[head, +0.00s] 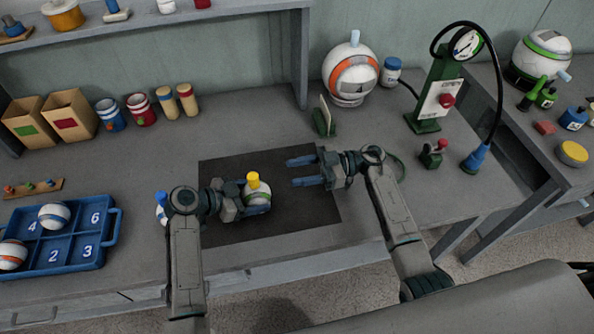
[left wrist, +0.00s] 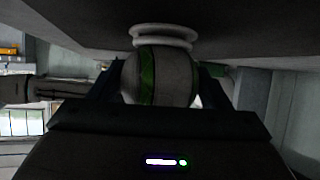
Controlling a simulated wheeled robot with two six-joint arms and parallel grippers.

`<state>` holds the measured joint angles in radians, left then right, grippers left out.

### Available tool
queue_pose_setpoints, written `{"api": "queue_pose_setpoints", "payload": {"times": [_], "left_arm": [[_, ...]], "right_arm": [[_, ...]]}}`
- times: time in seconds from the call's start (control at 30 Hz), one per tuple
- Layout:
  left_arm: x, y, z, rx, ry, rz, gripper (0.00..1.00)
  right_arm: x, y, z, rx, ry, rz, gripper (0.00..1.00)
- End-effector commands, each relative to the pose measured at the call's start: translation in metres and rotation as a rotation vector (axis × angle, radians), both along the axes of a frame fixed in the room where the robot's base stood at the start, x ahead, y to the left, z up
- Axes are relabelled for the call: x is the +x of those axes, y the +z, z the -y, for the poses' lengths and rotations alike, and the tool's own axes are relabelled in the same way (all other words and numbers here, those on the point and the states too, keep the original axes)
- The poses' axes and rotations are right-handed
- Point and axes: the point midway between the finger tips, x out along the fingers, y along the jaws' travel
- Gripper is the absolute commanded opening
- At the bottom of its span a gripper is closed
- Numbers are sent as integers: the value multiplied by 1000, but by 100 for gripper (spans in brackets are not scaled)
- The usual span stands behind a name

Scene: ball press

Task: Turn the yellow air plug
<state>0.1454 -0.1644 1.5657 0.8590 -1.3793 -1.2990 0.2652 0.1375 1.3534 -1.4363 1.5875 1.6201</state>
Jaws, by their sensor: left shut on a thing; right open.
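The yellow air plug (head: 253,179) stands on top of a small white ball (head: 257,194) over the dark mat (head: 225,160). My left gripper (head: 250,203) is shut on the ball from the left. In the left wrist view the ball (left wrist: 172,78) shows a green band and sits between the two fingers, against a pale round ring (left wrist: 162,36); the yellow plug cannot be made out there. My right gripper (head: 302,171) is open and empty to the right of the ball and plug, apart from them, its blue fingers pointing left.
A blue numbered tray (head: 112,240) holding two balls is at the left. A gauge stand (head: 436,95) with a black hose is at the right. A small green stand (head: 324,122) is behind the mat. The mat's back part is clear.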

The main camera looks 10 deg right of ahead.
Motion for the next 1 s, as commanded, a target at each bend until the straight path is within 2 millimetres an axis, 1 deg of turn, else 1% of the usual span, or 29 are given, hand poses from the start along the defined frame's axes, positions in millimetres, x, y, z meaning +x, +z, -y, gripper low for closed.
{"api": "queue_pose_setpoints", "payload": {"times": [0.13, 0.27, 0.37, 0.7, 0.8, 0.9, 1.0], "left_arm": [[0, 0, 0, 0, 0, 0, 57], [0, 0, 0, 0, 0, 0, 57], [0, 0, 0, 0, 0, 0, 57], [0, 0, 0, 0, 0, 0, 57], [0, 0, 0, 0, 0, 0, 57], [0, 0, 0, 0, 0, 0, 57], [0, 0, 0, 0, 0, 0, 57]], "right_arm": [[0, 12, 2, -1, 0, 2, 45], [0, 12, -4, 1, 0, -1, 45], [0, 13, -17, 3, 1, 0, 45], [1, 13, -84, 4, 1, 0, 45], [1, 13, -99, 3, 1, 0, 45], [1, 13, -110, 2, 0, 0, 45], [1, 12, -116, 0, -1, 0, 45]]}}
